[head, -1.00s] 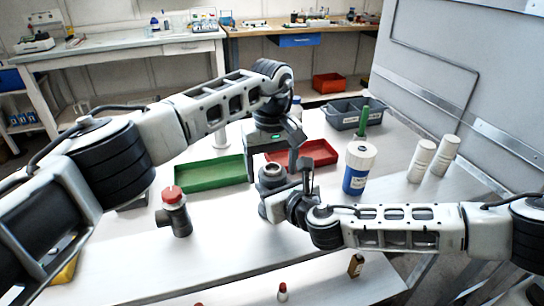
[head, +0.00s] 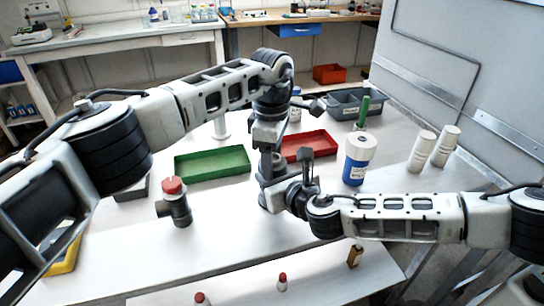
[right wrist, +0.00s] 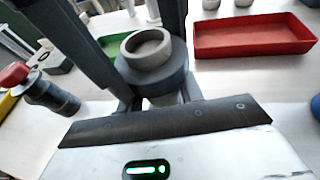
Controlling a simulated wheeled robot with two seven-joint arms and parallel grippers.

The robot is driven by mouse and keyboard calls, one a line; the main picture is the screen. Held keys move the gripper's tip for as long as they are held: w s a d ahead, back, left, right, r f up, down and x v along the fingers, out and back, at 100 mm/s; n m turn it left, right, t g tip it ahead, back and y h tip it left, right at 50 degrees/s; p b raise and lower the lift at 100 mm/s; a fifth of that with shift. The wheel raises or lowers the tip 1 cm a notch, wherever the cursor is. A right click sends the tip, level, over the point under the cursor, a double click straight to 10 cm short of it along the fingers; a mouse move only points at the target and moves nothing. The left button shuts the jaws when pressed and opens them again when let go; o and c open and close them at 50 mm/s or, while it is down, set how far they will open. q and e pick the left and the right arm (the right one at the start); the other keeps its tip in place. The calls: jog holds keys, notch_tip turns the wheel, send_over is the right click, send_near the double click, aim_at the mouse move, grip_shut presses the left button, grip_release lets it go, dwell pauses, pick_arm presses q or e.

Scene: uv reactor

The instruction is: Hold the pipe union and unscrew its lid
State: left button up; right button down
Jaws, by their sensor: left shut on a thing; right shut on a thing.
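The pipe union is a grey, thick-walled cylinder with a paler open ring on top. It stands upright in the right wrist view (right wrist: 150,78); in the head view it is mostly hidden behind my grippers. My right gripper (head: 283,195) is shut on its body from the right. My left gripper (head: 271,163) points down from above and is shut at the union's top, where the lid is. Its dark fingers appear to flank the union in the right wrist view. The exact contact on the lid is hidden.
A grey branched pipe with a red cap (head: 175,203) stands at left. A green tray (head: 212,163) and a red tray (head: 309,146) lie behind. A blue-and-white jar (head: 359,158) and two white bottles stand right. Small red-capped bottles stand in front. White table is clear between.

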pick_arm(q)
jog(key=n, duration=1.5)
jog(key=shift+n, duration=0.4)
jog(key=n, duration=0.4)
jog(key=shift+r+n, duration=0.1)
jog(key=shift+n, duration=0.3)
jog(key=n, duration=2.5)
